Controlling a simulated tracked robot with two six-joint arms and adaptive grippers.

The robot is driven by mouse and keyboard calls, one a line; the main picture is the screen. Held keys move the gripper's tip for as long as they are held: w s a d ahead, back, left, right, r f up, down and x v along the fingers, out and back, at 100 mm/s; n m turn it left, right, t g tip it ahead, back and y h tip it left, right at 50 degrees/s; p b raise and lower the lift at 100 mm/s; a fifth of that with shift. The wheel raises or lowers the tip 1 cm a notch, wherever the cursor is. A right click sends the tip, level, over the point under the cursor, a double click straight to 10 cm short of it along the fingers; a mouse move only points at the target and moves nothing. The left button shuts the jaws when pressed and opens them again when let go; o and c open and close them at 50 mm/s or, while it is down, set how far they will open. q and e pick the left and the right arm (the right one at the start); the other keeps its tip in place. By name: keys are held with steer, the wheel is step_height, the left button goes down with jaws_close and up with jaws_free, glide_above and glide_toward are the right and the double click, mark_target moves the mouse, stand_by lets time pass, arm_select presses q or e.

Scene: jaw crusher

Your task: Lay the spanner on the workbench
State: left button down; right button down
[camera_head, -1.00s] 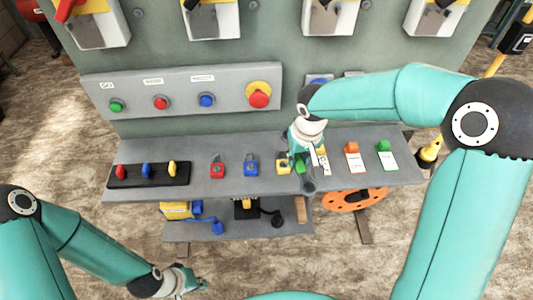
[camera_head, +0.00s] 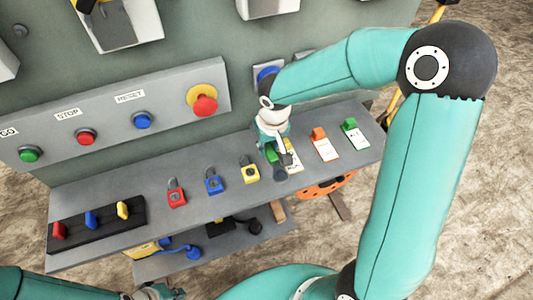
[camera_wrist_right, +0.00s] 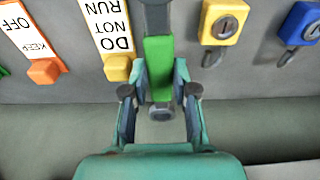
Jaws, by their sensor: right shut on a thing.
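The spanner, with a green grip (camera_wrist_right: 158,68) and a dark grey shank, is between the fingers of my right gripper (camera_wrist_right: 160,82) in the wrist view. My right gripper (camera_head: 274,146) is shut on it above the workbench (camera_head: 225,208), between the yellow padlock and the yellow tag. In the head view only part of the green grip (camera_head: 271,154) shows; the gripper hides much of the spanner. I cannot tell if it touches the bench top. My left gripper (camera_head: 158,292) is low at the bottom edge, partly cut off, its jaws unclear.
Red (camera_head: 176,194), blue (camera_head: 213,182) and yellow (camera_head: 249,171) padlocks lie left of my right gripper. Yellow (camera_head: 292,158), orange (camera_head: 323,146) and green (camera_head: 354,135) tags lie to its right. A black rack (camera_head: 97,229) is at the left end. A button panel (camera_head: 110,117) stands behind.

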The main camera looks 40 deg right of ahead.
mark_target(270, 150)
steer(key=shift+s+f, duration=0.1)
steer(key=shift+f, duration=1.6)
steer(key=shift+b, duration=0.3)
steer(key=c, duration=0.9)
jaws_free()
steer(key=shift+f, duration=0.1)
